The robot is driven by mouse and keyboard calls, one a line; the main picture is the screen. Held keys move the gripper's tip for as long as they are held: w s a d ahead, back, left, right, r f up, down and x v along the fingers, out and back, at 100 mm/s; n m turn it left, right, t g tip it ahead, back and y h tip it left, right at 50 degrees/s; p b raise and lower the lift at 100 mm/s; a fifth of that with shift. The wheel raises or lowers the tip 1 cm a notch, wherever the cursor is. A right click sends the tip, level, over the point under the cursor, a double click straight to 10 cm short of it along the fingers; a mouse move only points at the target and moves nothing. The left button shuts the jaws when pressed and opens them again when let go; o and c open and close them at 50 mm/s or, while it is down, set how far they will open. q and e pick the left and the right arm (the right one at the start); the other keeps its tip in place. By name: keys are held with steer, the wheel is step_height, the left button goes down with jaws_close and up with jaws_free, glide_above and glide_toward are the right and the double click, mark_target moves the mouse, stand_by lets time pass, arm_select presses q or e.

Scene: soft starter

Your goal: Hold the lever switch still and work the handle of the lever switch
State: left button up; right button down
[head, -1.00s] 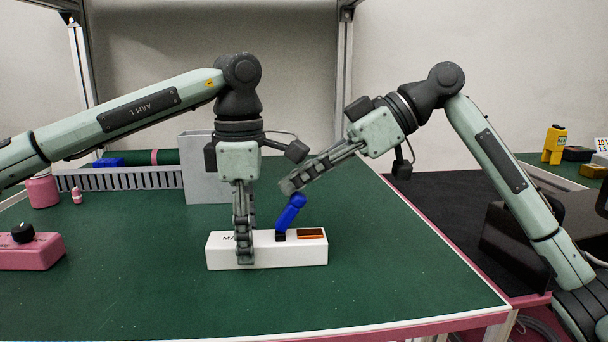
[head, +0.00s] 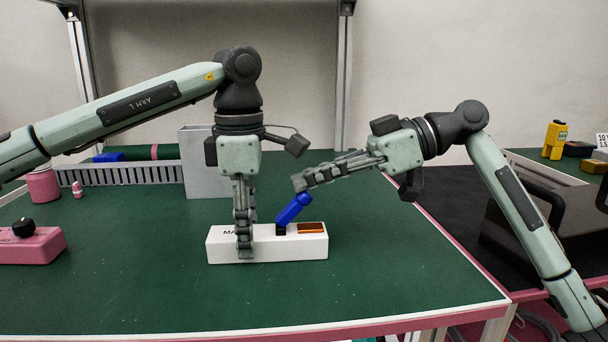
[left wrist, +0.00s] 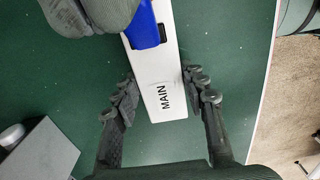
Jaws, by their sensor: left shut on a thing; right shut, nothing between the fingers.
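The lever switch (head: 275,250) is a white box lying on the green table, with a blue handle (head: 293,209) tilted up to the right and an orange window on top. Its "MAIN" label shows in the left wrist view (left wrist: 160,75). My left gripper (head: 245,245) points down and is shut across the left part of the box; its fingers (left wrist: 157,100) stand on both sides of the box in the left wrist view. My right gripper (head: 300,183) is shut and empty, its tips right at the upper end of the handle; I cannot tell whether they touch it.
A pink box with a black knob (head: 30,245) stands at the left. A grey upright bin (head: 200,165) and a slotted grey rail (head: 120,175) are behind. The table in front of the switch is clear.

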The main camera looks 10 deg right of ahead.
steer(key=d+f+y, duration=0.1)
steer(key=y, duration=0.1)
steer(key=shift+d+f+y, duration=0.3)
steer(key=shift+d+f, duration=0.4)
steer(key=shift+f, duration=0.15)
arm_select(q)
steer(key=shift+a, duration=0.1)
arm_select(e)
steer(key=shift+f, duration=0.2)
arm_select(q)
steer(key=shift+r, duration=0.1)
arm_select(e)
steer(key=shift+d, duration=0.1)
steer(key=d+r, duration=0.1)
steer(key=d, duration=0.6)
steer(key=shift+s+d+r, duration=0.15)
steer(key=shift+s+r, duration=0.1)
steer(key=shift+s, duration=0.1)
arm_select(q)
steer(key=o, duration=1.5)
steer(key=shift+c, duration=0.2)
